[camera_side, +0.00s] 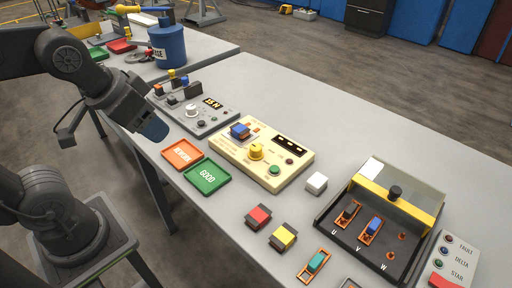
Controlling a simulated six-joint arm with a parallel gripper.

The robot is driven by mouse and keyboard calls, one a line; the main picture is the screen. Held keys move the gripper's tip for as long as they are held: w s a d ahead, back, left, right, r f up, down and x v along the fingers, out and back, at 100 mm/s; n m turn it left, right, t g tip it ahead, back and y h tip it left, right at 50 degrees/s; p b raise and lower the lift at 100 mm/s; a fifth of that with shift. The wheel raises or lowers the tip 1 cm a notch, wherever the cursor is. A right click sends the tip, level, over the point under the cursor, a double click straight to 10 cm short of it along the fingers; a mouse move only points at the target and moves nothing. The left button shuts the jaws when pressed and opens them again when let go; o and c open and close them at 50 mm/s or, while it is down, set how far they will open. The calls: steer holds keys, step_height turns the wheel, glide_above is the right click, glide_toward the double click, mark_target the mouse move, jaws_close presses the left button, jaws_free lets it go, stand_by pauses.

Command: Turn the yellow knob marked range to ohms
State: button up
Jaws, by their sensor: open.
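The yellow knob (256,151) sits on the front half of a cream meter box (290,165) on the grey table. The markings around the knob are too small to read, so I cannot tell its setting. The box also has a dark display, a blue part in an orange holder, a green button and a red button. My gripper (152,130) is at the left, above the table's edge, well apart from the knob. It is open and looks empty, though its fingertips are hard to make out.
Orange (182,154) and green (206,177) trays lie between my gripper and the cream box. A grey instrument (194,107) stands behind them. A white block (316,183), red and yellow blocks, and a black terminal box (345,245) are to the right.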

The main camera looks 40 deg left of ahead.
steer(key=w+r+g, duration=0.1)
steer(key=w+g, duration=0.2)
steer(key=w, duration=0.9)
steer(key=g, duration=0.3)
glide_above(256, 147)
step_height(256, 147, down, 8)
step_height(256, 147, down, 13)
steer(key=shift+f, duration=0.2)
steer(key=c, duration=0.9)
